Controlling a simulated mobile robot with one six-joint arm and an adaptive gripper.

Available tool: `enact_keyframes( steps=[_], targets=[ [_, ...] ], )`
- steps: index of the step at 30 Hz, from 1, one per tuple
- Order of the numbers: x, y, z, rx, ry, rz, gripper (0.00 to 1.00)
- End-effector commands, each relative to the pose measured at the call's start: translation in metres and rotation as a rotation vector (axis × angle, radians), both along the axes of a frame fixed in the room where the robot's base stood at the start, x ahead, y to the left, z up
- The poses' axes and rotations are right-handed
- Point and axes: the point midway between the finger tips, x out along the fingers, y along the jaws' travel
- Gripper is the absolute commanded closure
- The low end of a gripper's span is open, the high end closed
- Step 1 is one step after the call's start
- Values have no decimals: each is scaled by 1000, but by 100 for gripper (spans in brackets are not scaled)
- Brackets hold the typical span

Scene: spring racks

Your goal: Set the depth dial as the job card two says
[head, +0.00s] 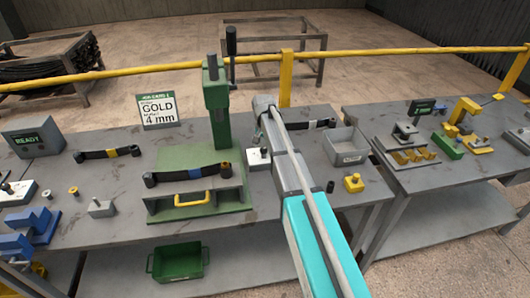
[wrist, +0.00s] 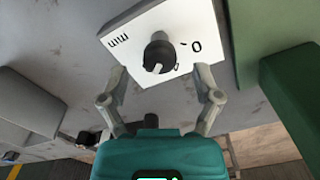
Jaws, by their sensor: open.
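The depth dial is a black knob (wrist: 159,52) on a white plate (wrist: 122,43). The plate reads "mm" and "0"; other marks beside the knob are partly hidden. A pale pointer mark on the knob faces the bottom of the wrist view. My gripper (wrist: 160,74) is open, its two fingers apart on either side of the knob and short of it, no contact visible. In the head view the dial plate (head: 257,161) sits right of the green press, partly behind my arm. A job card (head: 158,111) reads "GOLD" and "4 mm"; its card number is too small to be sure of.
The green press (head: 217,105) stands left of the dial, with a leaf spring (head: 192,174) on its base. A grey READY box (head: 32,140) stands at the left.

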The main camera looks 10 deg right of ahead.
Motion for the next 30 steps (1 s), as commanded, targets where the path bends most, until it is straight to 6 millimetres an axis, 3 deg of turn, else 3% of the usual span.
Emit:
enact_keyframes(
  steps=[6, 21, 30],
  targets=[
    [0, 0, -14, 0, 0, 0, 18],
    [0, 1, -17, 0, 0, 1, 18],
    [0, 1, -17, 0, 0, 1, 74]
  ],
)
